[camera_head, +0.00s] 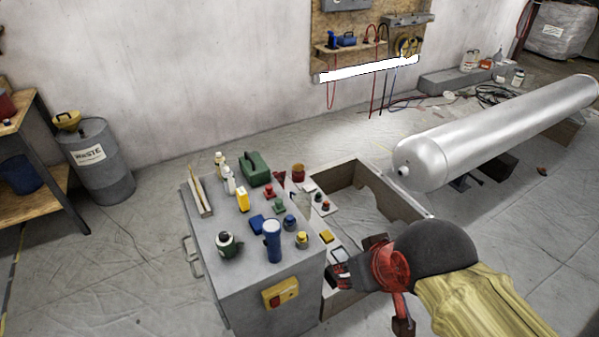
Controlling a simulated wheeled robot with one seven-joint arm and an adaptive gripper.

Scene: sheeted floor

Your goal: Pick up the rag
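I cannot pick out a rag with certainty. A small dark red piece (283,178) lies near the back right of the grey cabinet top, but it is too small to tell whether it is cloth. My gripper (385,287) is at the lower middle right, beyond the cabinet's front right corner. Its dark fingers are spread apart around a red palm, and nothing clear shows between them. It partly covers the near end of the open frame beside the cabinet.
The grey cabinet (262,298) carries several bottles, a green canister (255,168) and a blue cylinder (272,241). An open wooden frame (345,172) adjoins it. A large silver tank (480,135) lies behind right.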

